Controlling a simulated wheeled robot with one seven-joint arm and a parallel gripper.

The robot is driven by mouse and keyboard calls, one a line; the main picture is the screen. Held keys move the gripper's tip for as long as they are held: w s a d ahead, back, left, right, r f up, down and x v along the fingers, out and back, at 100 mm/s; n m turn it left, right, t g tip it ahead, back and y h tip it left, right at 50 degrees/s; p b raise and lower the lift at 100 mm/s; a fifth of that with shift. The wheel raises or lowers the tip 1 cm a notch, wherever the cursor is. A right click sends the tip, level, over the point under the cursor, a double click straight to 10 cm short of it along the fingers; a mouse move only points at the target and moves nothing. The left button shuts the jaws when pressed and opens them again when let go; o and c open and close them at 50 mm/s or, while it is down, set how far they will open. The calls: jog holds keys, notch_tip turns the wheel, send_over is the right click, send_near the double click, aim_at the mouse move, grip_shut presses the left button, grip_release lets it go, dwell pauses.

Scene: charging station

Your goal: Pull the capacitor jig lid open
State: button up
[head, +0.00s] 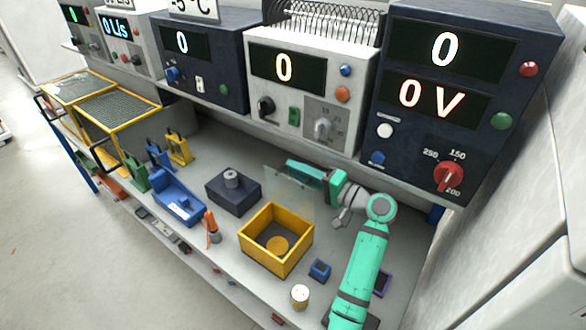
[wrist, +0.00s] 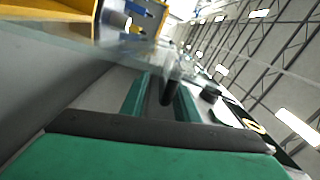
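The capacitor jig is a yellow open-topped box (head: 262,262) on the bench, with a round gold disc inside. A clear lid panel (head: 284,190) stands raised at the box's back edge, tilted up, leaving the box's inside in view. My gripper (head: 296,166) is up beside the panel's top edge, behind the box. In the wrist view the two green fingers of my gripper (wrist: 162,94) are apart, with a dark knob (wrist: 171,93) between them, nearer the right finger. I cannot tell whether they touch it. The clear panel crosses the wrist view above the fingers.
A dark block with a grey cylinder (head: 233,188) stands left of the box. A small blue cup (head: 319,270) and a white-topped yellow cylinder (head: 300,296) are at the front. A shelf of instruments overhangs the bench behind. A blue tray (head: 178,200) is further left.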

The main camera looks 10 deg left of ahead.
jog(key=v, duration=0.6)
jog(key=shift+s, duration=0.5)
jog(key=shift+f, duration=0.1)
